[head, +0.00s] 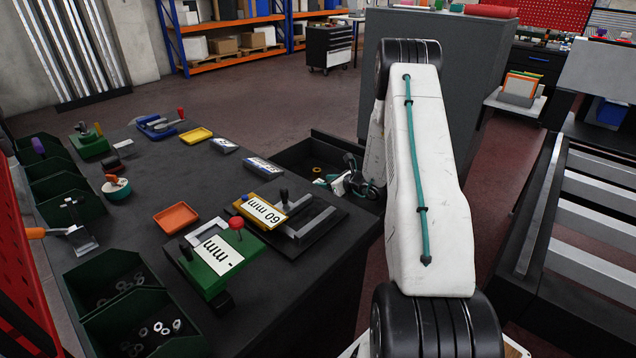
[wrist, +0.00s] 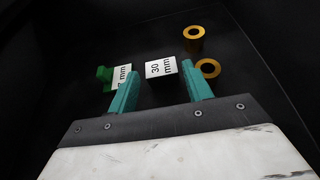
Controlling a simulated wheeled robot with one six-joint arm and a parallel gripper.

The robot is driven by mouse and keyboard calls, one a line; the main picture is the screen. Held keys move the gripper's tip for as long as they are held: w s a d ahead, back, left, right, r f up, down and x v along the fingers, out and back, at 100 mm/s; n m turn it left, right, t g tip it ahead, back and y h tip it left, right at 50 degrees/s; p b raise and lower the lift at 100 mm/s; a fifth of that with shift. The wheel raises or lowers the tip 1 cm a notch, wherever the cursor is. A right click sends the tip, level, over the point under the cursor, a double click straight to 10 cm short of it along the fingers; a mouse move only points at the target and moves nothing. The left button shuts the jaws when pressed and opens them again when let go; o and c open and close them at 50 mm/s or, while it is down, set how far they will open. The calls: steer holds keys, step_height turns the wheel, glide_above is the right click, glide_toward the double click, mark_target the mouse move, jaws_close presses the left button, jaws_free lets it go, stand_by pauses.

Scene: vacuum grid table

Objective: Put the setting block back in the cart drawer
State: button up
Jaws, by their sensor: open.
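In the wrist view, a dark block with a white "30 mm" label (wrist: 161,68) lies on the floor of the open cart drawer (wrist: 235,110). My gripper (wrist: 159,72) is open, its two teal fingers pointing at the block from either side. Whether the fingers touch it I cannot tell. In the head view, my gripper (head: 338,184) reaches down into the black drawer (head: 292,152) at the cart's right side. The block is not clearly visible there.
A green piece with a white label (wrist: 104,74) lies left of the block, close to the left finger. Two brass rings (wrist: 194,33) (wrist: 208,68) lie to the right. On the cart top, a yellow "60 mm" block (head: 262,206) and a green block (head: 216,258) sit near the drawer.

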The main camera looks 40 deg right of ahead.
steer(key=v, duration=0.6)
